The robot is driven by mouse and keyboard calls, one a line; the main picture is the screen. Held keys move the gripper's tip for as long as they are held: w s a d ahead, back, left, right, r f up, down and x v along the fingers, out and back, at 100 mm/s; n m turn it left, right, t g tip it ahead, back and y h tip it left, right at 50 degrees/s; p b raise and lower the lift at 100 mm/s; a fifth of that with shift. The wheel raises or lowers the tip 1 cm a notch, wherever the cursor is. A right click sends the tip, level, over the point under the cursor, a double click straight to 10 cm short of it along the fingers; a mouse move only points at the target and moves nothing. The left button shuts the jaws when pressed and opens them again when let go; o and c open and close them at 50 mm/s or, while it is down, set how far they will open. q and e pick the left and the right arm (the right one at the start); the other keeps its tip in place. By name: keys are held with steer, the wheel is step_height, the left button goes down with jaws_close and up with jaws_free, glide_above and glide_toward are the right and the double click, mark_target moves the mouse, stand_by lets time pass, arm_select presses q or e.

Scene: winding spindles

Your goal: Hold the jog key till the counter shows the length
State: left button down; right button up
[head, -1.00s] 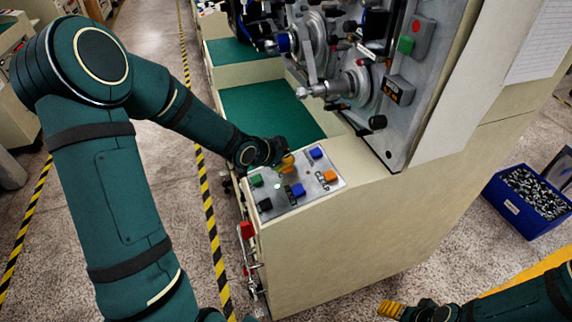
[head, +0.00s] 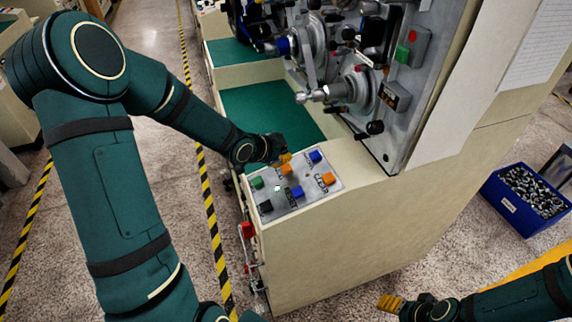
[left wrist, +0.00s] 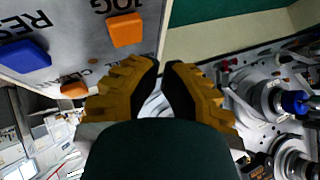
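The slanted key panel (head: 282,202) carries green, black, blue and orange keys. The orange jog key (head: 285,170) is in its far row; in the left wrist view it (left wrist: 125,30) lies beside the word JOG, clear of my fingers. My left gripper (head: 285,158) hangs just beyond this key, its yellow fingers almost together with only a thin gap and nothing between them. My right gripper (head: 389,303) is low in the head view, away from the panel.
Another orange key (head: 328,179) and a blue key (head: 297,192) are close by. The winding machine (head: 360,90) with its spindles rises behind the panel. A green mat (head: 265,110) lies to the left. A blue bin (head: 525,195) of metal parts stands on the floor.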

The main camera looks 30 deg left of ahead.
step_height(320, 180, up, 4)
steer(key=p, duration=0.3)
steer(key=shift+r+p, duration=0.2)
steer(key=shift+p, duration=0.15)
